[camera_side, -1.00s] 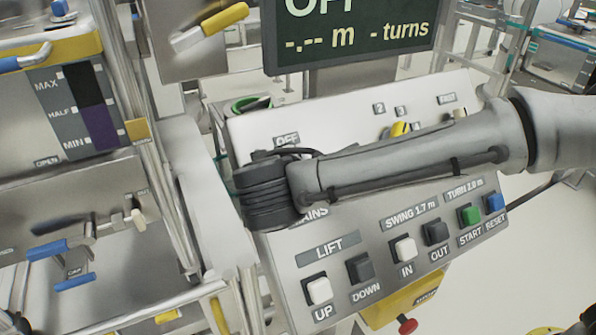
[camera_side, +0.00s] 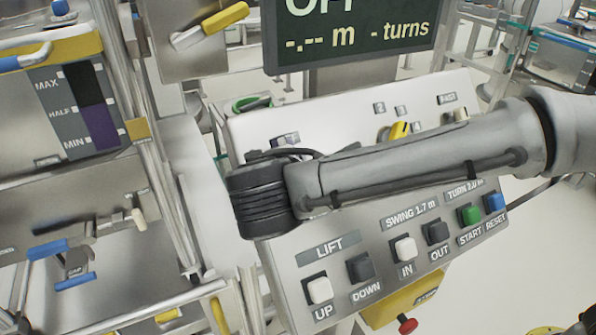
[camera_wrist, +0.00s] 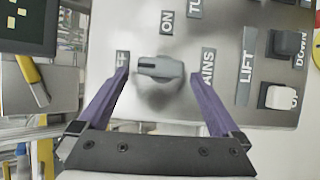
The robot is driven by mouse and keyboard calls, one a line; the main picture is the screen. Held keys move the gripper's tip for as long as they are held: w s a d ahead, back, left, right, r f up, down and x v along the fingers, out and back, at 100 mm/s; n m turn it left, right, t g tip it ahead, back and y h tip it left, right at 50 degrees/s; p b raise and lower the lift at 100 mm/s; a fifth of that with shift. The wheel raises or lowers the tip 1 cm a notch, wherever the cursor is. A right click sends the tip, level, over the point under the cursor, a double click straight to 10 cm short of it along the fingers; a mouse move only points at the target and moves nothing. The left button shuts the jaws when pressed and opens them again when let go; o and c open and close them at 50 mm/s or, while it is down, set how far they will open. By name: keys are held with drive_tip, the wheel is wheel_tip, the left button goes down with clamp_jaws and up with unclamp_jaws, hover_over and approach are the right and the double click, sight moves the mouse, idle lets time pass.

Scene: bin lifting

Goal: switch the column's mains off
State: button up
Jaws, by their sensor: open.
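In the wrist view the grey mains knob (camera_wrist: 158,70) sits on the pale panel between the ON label (camera_wrist: 167,22), the partly covered OFF label (camera_wrist: 123,60) and the MAINS label (camera_wrist: 208,68). Its ridge lies crosswise, with a pale mark at the end towards OFF. My gripper (camera_wrist: 160,75) is open, its two purple fingers on either side of the knob with gaps visible. Finger depth against the panel is hard to tell. In the side view my dark wrist hides the knob and fingers. The display (camera_side: 355,30) reads OFF, with dashes for metres and turns.
The sloping control panel (camera_side: 300,262) carries the white UP button (camera_side: 319,289), grey DOWN button (camera_side: 360,267), IN and OUT buttons, green START (camera_side: 469,214) and blue RESET (camera_side: 494,202). A yellow selector (camera_side: 399,130) stands behind my arm. A red knob (camera_side: 407,324) is below the panel.

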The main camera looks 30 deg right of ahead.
drive_tip(key=v, duration=0.5)
drive_tip(key=shift+s+r, duration=0.15)
drive_tip(key=w+d+r+m+g+h, duration=0.1)
drive_tip(key=d+r+m+g, duration=0.2)
drive_tip(key=d, duration=0.9)
drive_tip(key=w+d+r+m, duration=0.1)
drive_tip(key=d+r+m, duration=0.3)
drive_tip(key=d, duration=0.8)
drive_tip(key=s+d+f+m+g+y, duration=0.1)
drive_tip(key=s+d+f+m+y, duration=0.15)
drive_tip(key=s+d, duration=0.55)
drive_tip(key=s+d+f+m+g+y, duration=0.1)
drive_tip(key=s+d+f+m, duration=0.15)
drive_tip(key=s+d, duration=0.45)
drive_tip(key=s+a+f+m+t+y, duration=0.1)
drive_tip(key=s+a+f+m+y, duration=0.2)
drive_tip(key=s+a+f, duration=0.3)
drive_tip(key=shift+s+a+f+m+y, duration=0.25)
drive_tip(key=shift+s+f+m+y, duration=0.1)
drive_tip(key=shift+s+f, duration=0.55)
